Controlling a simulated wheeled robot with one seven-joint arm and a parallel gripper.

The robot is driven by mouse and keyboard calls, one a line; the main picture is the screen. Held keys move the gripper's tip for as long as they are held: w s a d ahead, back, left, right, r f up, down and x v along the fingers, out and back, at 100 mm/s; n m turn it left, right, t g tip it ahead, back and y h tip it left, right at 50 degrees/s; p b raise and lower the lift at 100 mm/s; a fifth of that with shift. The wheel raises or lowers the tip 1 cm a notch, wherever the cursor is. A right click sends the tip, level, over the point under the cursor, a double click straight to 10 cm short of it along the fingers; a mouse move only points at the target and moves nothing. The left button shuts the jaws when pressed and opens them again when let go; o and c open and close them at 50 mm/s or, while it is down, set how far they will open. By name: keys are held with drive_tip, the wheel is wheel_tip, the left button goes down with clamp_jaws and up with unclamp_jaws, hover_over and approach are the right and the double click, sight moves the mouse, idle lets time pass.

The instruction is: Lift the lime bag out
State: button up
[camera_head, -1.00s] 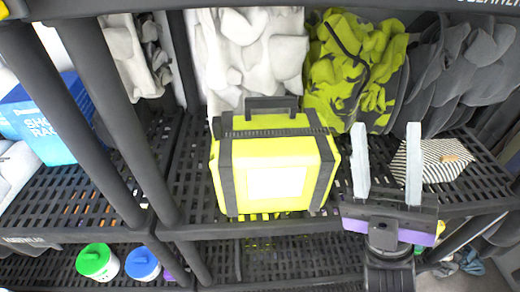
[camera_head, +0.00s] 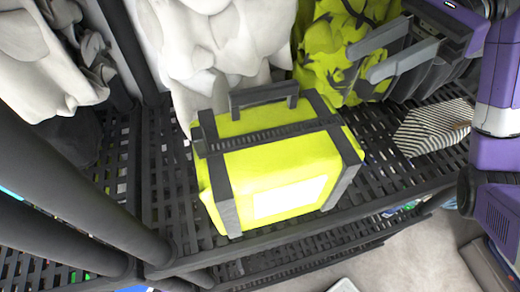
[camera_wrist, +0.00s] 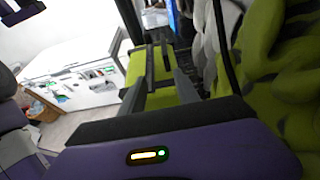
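The lime bag (camera_head: 270,165) is a boxy lime-yellow case with dark straps, a white front panel and a dark top handle (camera_head: 264,97). It stands upright on a black slatted shelf (camera_head: 165,200). My gripper (camera_head: 358,65) is open and empty, up and to the right of the bag, with its two grey fingers pointing left. It is apart from the handle. In the wrist view the lime bag (camera_wrist: 162,98) shows beyond the fingers, partly hidden by them.
Lime-and-grey cloth (camera_head: 330,60) hangs close behind the fingers. White cloth (camera_head: 215,45) hangs behind the bag. A striped item (camera_head: 432,127) lies on the shelf to the right. Dark posts (camera_head: 75,175) stand at the left.

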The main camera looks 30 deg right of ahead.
drive_tip(key=d+h, duration=0.1)
drive_tip(key=d, duration=0.1)
drive_tip(key=p, duration=0.4)
approach(274, 85)
drive_tip(key=x, duration=0.5)
drive_tip(key=p+x, duration=0.1)
drive_tip(key=x, duration=0.2)
drive_tip(key=shift+a+f, duration=0.1)
drive_tip(key=shift+a, duration=0.25)
drive_tip(key=shift+w+a+f, duration=0.2)
drive_tip(key=shift+a+f, duration=0.2)
drive_tip(key=shift+a, duration=0.1)
clamp_jaws()
idle(0.3)
